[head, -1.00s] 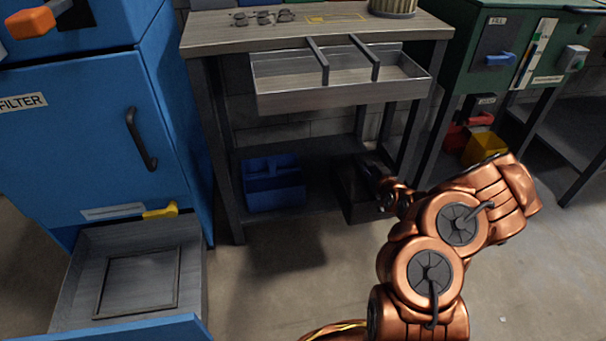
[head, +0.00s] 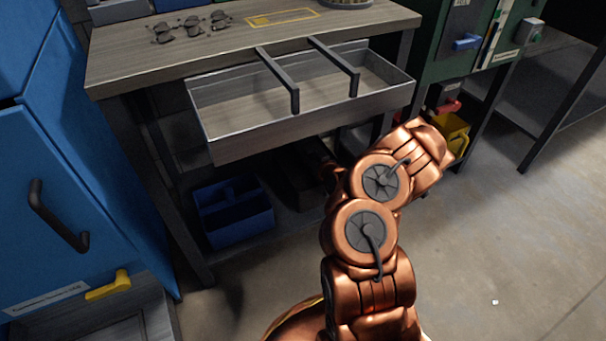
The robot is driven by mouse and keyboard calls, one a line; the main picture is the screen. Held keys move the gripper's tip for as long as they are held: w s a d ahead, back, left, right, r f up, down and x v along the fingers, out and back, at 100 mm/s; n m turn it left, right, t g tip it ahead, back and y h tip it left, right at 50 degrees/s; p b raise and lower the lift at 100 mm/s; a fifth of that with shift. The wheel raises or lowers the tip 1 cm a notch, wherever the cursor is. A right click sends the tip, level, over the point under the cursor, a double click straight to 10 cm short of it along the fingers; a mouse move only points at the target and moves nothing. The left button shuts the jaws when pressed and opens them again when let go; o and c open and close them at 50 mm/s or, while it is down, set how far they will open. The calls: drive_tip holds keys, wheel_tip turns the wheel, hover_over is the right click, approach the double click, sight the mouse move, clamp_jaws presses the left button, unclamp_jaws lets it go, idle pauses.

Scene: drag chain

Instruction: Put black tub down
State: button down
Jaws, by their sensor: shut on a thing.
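The black tub (head: 298,182) is a dark box under the workbench, beside the blue tote on the lower shelf. It is in deep shadow and partly hidden by my copper arm and the drawer. My gripper (head: 319,162) is at the tub's upper right side and is shut on it. The fingertips are small and dark here. I cannot tell whether the tub's base touches the shelf.
A blue divided tote (head: 233,212) stands left of the tub. An open drawer (head: 300,105) with two dark bars juts out above. A blue cabinet (head: 60,190) is at left. A yellow bin (head: 452,130) is at right. Floor is clear at lower right.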

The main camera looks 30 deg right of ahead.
drive_tip(key=shift+f+b, duration=0.9)
drive_tip(key=shift+f, duration=2)
drive_tip(key=shift+s+f, duration=0.1)
drive_tip(key=shift+f, duration=0.1)
drive_tip(key=c, duration=0.8)
unclamp_jaws()
drive_tip(key=shift+c, duration=0.2)
drive_tip(key=shift+r, duration=0.25)
drive_tip(key=shift+s+r, duration=0.1)
drive_tip(key=shift+s, duration=0.15)
drive_tip(key=d+p+v, duration=0.1)
drive_tip(key=p+v, duration=0.4)
drive_tip(key=v, duration=0.6)
drive_tip(key=shift+s+a, duration=0.15)
drive_tip(key=shift+a, duration=0.35)
